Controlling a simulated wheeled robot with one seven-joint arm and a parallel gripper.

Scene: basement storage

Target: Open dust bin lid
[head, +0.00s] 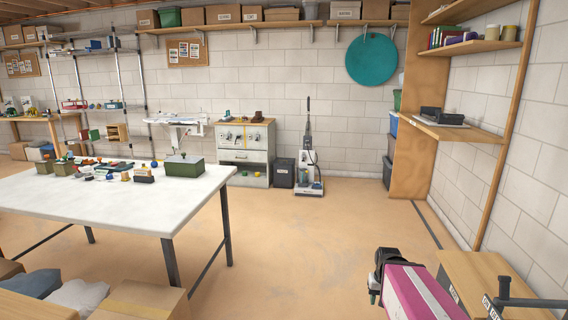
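A black bin-like box (284,173) with a small pale label stands on the floor against the back wall, between the grey cabinet and the upright vacuum cleaner. It is the likeliest dust bin, and its top looks closed. The magenta and black end of my arm shows at the lower right, with my gripper (377,284) at its dark tip. My gripper is far from the black box, across open floor. Its fingers are too small and dark to tell whether they are open or shut. I see nothing held in it.
The upright vacuum cleaner (308,165) stands right of the black box, and the grey cabinet (245,153) stands left. A white table (110,205) with small items fills the left. Cardboard boxes (140,300) are at the front left. A wooden box (480,275) is at the lower right. The middle floor is clear.

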